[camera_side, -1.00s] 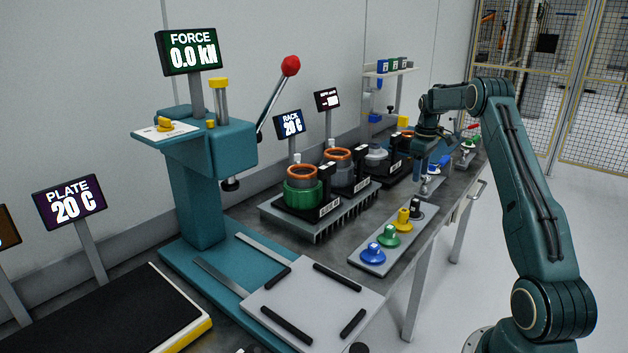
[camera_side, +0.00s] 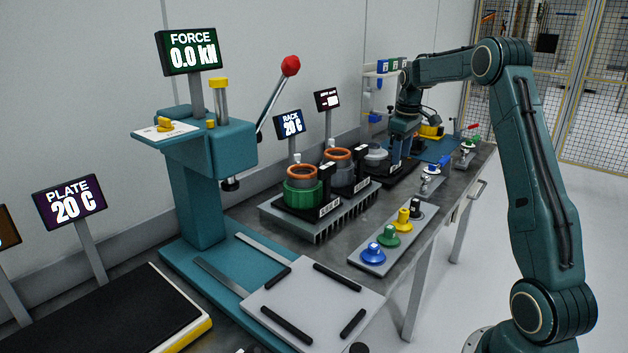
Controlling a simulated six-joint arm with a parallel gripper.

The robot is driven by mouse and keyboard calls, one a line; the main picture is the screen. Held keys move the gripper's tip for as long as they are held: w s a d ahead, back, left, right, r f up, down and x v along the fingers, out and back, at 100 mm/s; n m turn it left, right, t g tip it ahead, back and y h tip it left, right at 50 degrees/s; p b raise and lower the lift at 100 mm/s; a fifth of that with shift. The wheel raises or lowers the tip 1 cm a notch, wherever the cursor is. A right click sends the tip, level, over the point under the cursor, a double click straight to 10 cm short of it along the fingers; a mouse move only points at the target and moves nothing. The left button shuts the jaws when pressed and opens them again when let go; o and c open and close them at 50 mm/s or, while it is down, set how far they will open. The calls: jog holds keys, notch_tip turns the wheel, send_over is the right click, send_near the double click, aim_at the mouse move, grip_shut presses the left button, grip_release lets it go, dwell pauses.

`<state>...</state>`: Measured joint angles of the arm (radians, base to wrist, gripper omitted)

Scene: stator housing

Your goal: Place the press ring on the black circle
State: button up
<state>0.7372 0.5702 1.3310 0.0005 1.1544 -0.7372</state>
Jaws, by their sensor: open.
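My gripper (camera_side: 399,163) is open, pointing down over the far end of the bench, in front of the black tray there. It hides part of what stands behind it. I cannot single out the press ring with certainty. A yellow part (camera_side: 431,131) sits on the blue mat (camera_side: 440,148) just right of my gripper, partly behind the arm. A small dark round thing (camera_side: 358,348) shows at the bottom edge, by the white plate's corner; I cannot tell whether it is the black circle.
A teal press (camera_side: 195,190) with a red-knobbed lever stands left. Housings with orange tops, one in a green ring (camera_side: 303,194), stand on a finned rack (camera_side: 318,230). A grey strip (camera_side: 370,262) holds coloured knobbed parts. The white plate (camera_side: 315,300) with black bars is clear.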

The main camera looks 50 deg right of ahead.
jog(key=s+a+r+t, duration=0.15)
jog(key=a+r, duration=0.25)
jog(key=a, duration=0.4)
jog(key=s+a+r, duration=0.3)
jog(key=a, duration=0.4)
jog(key=s+a+r+t, duration=0.15)
jog(key=a+r, duration=0.25)
jog(key=a, duration=0.4)
jog(key=s+a+f+t, duration=0.1)
jog(key=s+a+f, duration=0.1)
jog(key=s+a, duration=0.5)
jog(key=s+a+f, duration=0.2)
jog(key=s+a, duration=0.4)
jog(key=s, duration=0.3)
jog(key=shift+s+a+f+t+y, duration=0.25)
jog(key=shift+s+a+t+y, duration=0.05)
jog(key=shift+a+t, duration=0.1)
